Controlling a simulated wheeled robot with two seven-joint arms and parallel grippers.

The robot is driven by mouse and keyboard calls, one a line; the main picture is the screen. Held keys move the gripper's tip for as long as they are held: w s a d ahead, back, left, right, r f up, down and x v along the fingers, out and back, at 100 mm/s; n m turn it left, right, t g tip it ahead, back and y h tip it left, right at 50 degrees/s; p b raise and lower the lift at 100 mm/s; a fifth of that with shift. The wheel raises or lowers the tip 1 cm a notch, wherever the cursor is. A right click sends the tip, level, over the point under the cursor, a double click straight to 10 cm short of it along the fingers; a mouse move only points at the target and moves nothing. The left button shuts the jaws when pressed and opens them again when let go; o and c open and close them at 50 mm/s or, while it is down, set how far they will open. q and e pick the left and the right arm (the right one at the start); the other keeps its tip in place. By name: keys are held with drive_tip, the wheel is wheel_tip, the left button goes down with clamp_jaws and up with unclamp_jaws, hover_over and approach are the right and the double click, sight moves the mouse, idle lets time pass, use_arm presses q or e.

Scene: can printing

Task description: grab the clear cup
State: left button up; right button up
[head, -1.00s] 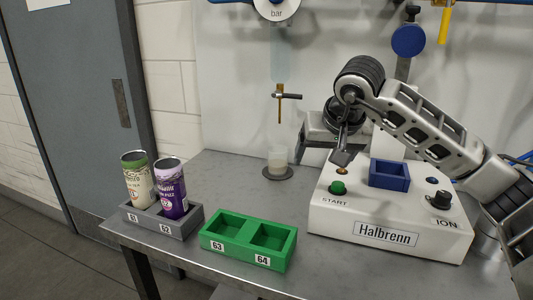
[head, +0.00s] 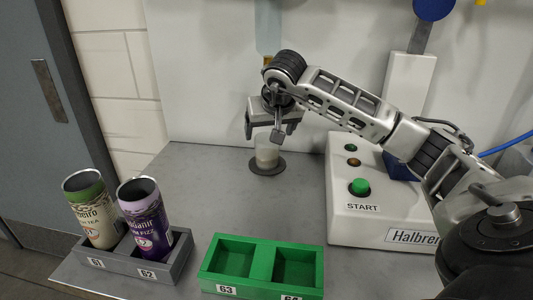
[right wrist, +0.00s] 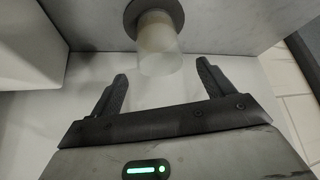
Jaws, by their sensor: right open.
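The clear cup (head: 266,152) stands upright on a dark round disc (head: 267,166) at the back of the grey table, with something pale inside its lower part. My right gripper (head: 268,131) is just above and around the cup's top in the head view. In the right wrist view the cup (right wrist: 157,48) lies beyond the open, empty fingers (right wrist: 160,85), roughly centred between them and apart from both. The arm hides part of the space above the cup. My left gripper is not in view.
A white machine (head: 345,205) with a green START button stands at the right. A grey holder (head: 122,265) with two printed cans is at the front left. An empty green two-slot holder (head: 263,263) is at the front. The table between is clear.

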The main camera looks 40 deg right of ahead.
sight(266, 142)
drive_tip(key=x, duration=0.6)
drive_tip(key=shift+w+f, duration=0.15)
drive_tip(key=shift+f, duration=0.15)
drive_tip(key=c, duration=1.1)
drive_tip(key=shift+r, duration=0.1)
drive_tip(key=shift+c, duration=0.2)
